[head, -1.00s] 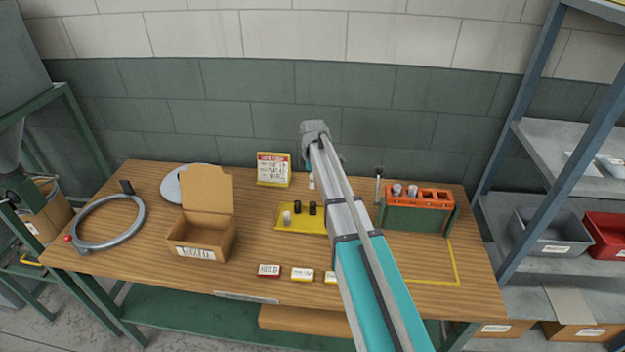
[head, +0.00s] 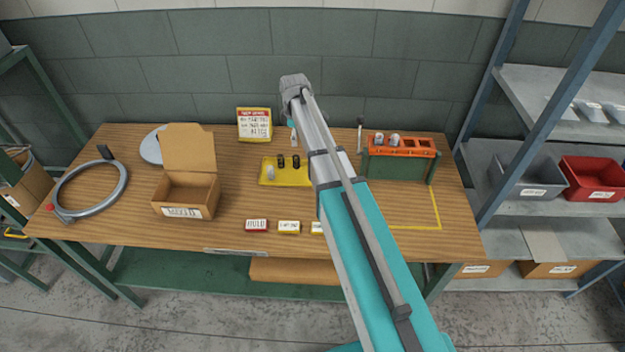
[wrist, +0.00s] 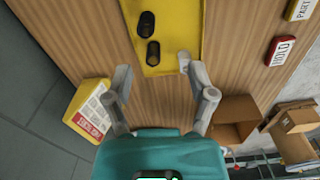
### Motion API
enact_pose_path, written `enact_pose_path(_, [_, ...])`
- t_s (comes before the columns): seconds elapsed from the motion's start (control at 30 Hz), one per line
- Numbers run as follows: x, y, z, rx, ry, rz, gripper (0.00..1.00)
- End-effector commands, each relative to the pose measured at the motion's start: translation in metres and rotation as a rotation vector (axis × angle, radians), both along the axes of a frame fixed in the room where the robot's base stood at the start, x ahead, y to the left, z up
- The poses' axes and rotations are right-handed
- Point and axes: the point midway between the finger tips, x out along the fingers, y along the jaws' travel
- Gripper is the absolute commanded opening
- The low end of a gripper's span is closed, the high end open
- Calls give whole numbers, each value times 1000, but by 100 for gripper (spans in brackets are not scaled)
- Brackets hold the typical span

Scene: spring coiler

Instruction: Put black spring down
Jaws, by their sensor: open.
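Two small black springs sit side by side on the yellow tray (head: 304,180), the left one (head: 281,161) and the right one (head: 296,161). A pale spring (head: 270,174) is on the same tray, nearer its front left. In the wrist view both black springs show, an upper one (wrist: 147,24) and a lower one (wrist: 153,53), on the yellow tray (wrist: 181,25). My gripper (wrist: 153,68) is open with nothing between its fingers. Its fingertips lie either side of the tray's near end in that view, and it appears above the table.
An open cardboard box (head: 185,195) stands left of the tray. An orange rack (head: 400,153) with pale pieces is at the right. A sign (head: 254,125) stands behind the tray. Label blocks, such as the red HOLD block (head: 256,226), line the front. A yellow-outlined area (head: 434,207) is at the right.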

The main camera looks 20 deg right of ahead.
Motion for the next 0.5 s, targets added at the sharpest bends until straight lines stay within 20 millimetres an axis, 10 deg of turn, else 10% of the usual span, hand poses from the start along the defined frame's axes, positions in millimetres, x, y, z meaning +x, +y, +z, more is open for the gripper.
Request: enact_pose_path(0.5, [-169,0,0,-2,0,-673,72])
